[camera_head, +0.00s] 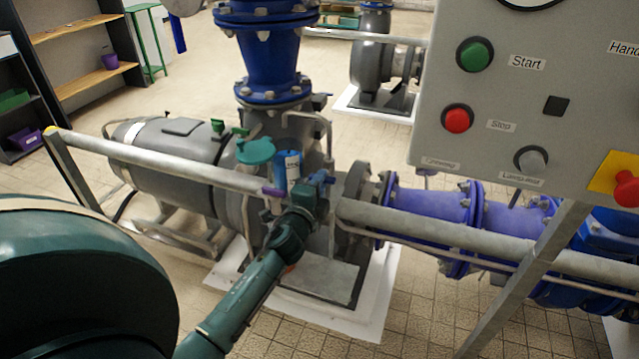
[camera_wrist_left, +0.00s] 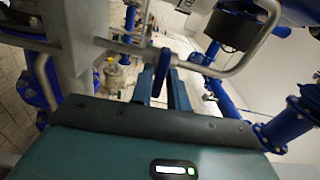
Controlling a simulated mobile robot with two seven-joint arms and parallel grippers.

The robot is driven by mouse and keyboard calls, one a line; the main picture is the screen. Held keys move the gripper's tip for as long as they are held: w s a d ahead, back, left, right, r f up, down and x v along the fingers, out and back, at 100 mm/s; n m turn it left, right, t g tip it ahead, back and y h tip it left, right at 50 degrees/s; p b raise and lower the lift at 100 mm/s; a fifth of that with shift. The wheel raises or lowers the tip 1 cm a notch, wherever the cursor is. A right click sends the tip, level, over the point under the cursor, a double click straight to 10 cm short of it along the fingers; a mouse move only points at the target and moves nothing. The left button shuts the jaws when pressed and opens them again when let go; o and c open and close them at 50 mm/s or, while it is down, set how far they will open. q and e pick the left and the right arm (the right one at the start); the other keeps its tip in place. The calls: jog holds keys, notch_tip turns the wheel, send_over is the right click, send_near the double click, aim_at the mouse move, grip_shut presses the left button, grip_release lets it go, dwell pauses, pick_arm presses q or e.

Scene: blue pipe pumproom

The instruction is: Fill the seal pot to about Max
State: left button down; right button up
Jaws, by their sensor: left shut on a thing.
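My left gripper (camera_head: 318,186) is at the end of the teal arm, in front of the grey pump casing. In the left wrist view its two fingers (camera_wrist_left: 166,92) are shut on a narrow blue lever (camera_wrist_left: 162,68). Just left of the gripper in the head view stands a blue cylinder (camera_head: 288,168) with a white label; I cannot tell for sure whether it is the seal pot. No liquid level or Max mark is readable.
A grey handrail (camera_head: 160,158) crosses in front of the pump (camera_head: 170,150). A control panel (camera_head: 520,130) on a slanted post blocks the right side. Blue pipes (camera_head: 430,205) run right of the pump. A yellow-topped container (camera_wrist_left: 115,73) shows in the left wrist view.

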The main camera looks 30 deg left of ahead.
dwell(0.5)
pick_arm(q)
jog(key=c, duration=1.5)
grip_release()
jog(key=b+v, duration=0.1)
jog(key=v, duration=1.2)
jog(key=shift+d, duration=0.1)
pick_arm(e)
jog(key=shift+w+f, duration=0.1)
jog(key=shift+f, duration=0.05)
jog(key=shift+f, duration=0.1)
